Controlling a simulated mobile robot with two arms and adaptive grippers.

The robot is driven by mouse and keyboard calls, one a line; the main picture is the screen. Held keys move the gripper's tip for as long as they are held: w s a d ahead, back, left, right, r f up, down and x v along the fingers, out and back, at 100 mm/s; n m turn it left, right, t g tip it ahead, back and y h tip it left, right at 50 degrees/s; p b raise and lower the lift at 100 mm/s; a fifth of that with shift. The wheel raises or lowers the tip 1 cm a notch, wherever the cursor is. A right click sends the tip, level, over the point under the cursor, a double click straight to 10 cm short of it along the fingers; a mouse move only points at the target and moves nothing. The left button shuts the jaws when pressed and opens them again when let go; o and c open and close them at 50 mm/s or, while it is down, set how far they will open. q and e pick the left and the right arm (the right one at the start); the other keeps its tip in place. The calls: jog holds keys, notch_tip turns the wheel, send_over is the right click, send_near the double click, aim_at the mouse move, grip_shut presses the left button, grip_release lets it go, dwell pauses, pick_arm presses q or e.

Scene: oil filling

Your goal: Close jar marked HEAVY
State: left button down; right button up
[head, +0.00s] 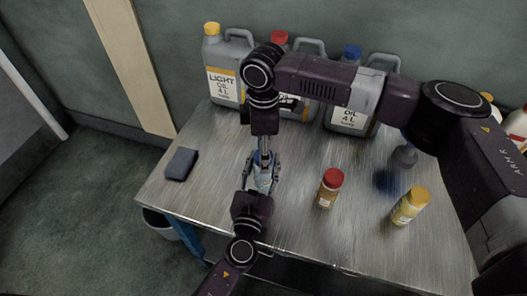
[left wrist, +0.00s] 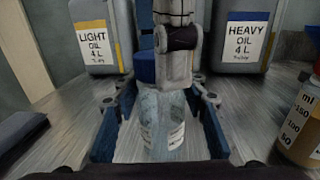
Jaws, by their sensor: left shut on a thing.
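My left gripper (head: 262,182) is shut on a clear, bluish jar (left wrist: 162,120), which stands upright between the fingers on the table. Its label is too blurred to read. My right gripper (head: 264,146) comes down from above onto the jar's top. In the left wrist view its grey finger (left wrist: 177,75) is right over the mouth. A blue piece (left wrist: 146,68) sits beside that finger at the jar's top; I cannot tell whether it is a cap or part of the gripper. The jar's rim is hidden, and the right jaws' opening is unclear.
A yellow-capped LIGHT canister (head: 225,75), a partly hidden red-capped canister (head: 291,104) and a blue-capped HEAVY canister (head: 346,115) line the table's back. A dark block (head: 181,164) lies left.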

notch_tip(320, 180, up, 12)
dwell(0.7)
pick_arm(q)
jog(key=c, duration=1.1)
grip_release()
jog(key=v, duration=1.2)
